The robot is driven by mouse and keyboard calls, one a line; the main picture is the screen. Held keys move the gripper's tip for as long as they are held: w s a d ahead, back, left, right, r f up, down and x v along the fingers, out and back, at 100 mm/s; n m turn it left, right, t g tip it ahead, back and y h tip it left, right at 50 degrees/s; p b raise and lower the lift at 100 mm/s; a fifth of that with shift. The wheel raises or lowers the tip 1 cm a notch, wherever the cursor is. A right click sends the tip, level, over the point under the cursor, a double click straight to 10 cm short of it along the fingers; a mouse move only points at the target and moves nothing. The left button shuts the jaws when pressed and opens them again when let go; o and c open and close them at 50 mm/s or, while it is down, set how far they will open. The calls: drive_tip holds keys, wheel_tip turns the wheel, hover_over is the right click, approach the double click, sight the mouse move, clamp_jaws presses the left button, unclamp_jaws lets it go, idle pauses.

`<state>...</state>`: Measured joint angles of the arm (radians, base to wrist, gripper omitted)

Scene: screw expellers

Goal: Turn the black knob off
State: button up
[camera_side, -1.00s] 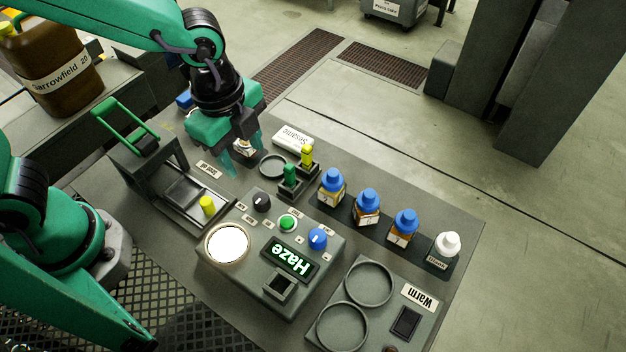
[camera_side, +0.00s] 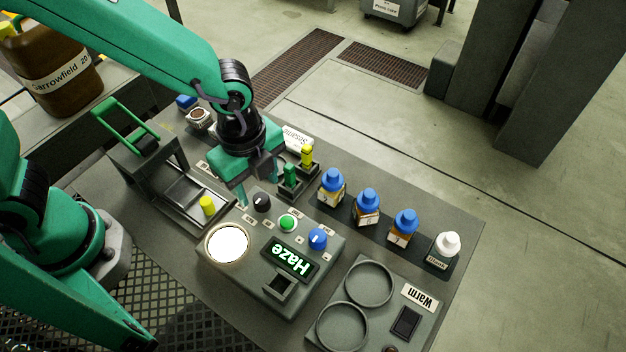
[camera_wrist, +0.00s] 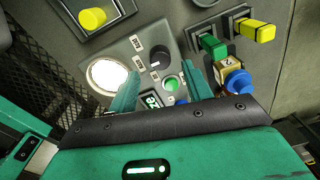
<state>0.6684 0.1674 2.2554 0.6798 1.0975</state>
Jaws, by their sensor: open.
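The black knob (camera_side: 261,202) sits at the back left corner of the grey control box, beside small labels and a green button (camera_side: 287,222). In the wrist view the black knob (camera_wrist: 155,62) has a pale pointer mark and shows beyond the fingertips, between them. My gripper (camera_side: 258,188) is open and empty, pointing down above the back edge of the box, close to the knob. Its two green fingers also show in the wrist view (camera_wrist: 160,88), apart from each other. The fingers do not visibly touch the knob.
A blue knob (camera_side: 317,238), a lit white disc (camera_side: 228,244) and a display reading Haze (camera_side: 290,259) share the box. Green and yellow levers (camera_side: 306,156) stand behind my gripper. Blue-capped bottles (camera_side: 367,205) line the right. A press with a green handle (camera_side: 125,127) stands left.

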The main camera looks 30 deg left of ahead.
sight(260, 199)
drive_tip(key=shift+w+f, duration=0.1)
drive_tip(key=shift+f, duration=1.85)
drive_tip(key=c, duration=1)
